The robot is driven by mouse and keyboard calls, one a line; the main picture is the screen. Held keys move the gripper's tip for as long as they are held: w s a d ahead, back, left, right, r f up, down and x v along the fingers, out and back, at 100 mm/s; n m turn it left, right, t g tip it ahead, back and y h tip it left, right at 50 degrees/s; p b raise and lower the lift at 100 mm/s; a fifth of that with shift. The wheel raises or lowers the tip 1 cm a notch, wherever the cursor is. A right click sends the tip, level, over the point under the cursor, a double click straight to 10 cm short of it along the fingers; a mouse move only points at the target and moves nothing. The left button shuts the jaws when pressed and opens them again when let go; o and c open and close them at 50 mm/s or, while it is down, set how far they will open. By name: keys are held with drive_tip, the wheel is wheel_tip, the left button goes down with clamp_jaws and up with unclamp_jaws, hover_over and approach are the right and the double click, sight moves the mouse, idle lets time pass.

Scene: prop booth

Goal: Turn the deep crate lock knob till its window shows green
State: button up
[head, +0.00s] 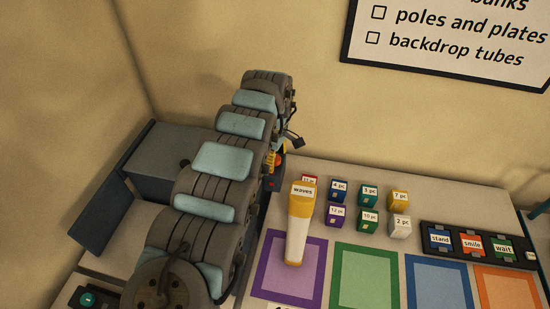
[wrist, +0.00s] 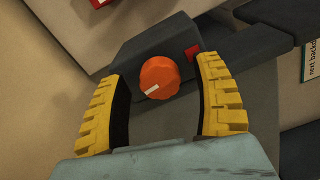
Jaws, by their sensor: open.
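The lock knob (wrist: 160,77) is round and orange-red with a white mark at its lower left edge. It sits on a dark grey housing (wrist: 150,48) in the wrist view. A small window (wrist: 193,53) beside it shows red. My gripper (wrist: 160,69) has its two yellow fingers spread, one on each side of the knob in the picture, with gaps on both sides. How far the tips are from the knob in depth is hard to tell. In the head view my arm hides most of my gripper; a bit of yellow finger (head: 270,160) and the orange knob (head: 280,160) show.
A dark grey open-lidded box (head: 165,165) stands left of my arm. On the table at right are a white-yellow tube labelled "waves" (head: 299,230), several small labelled blocks (head: 369,195), coloured mats (head: 365,275) and a black tray (head: 431,249) of cards. The wall is close behind.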

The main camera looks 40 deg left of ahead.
drive_tip(key=shift+c, duration=0.3)
clamp_jaws()
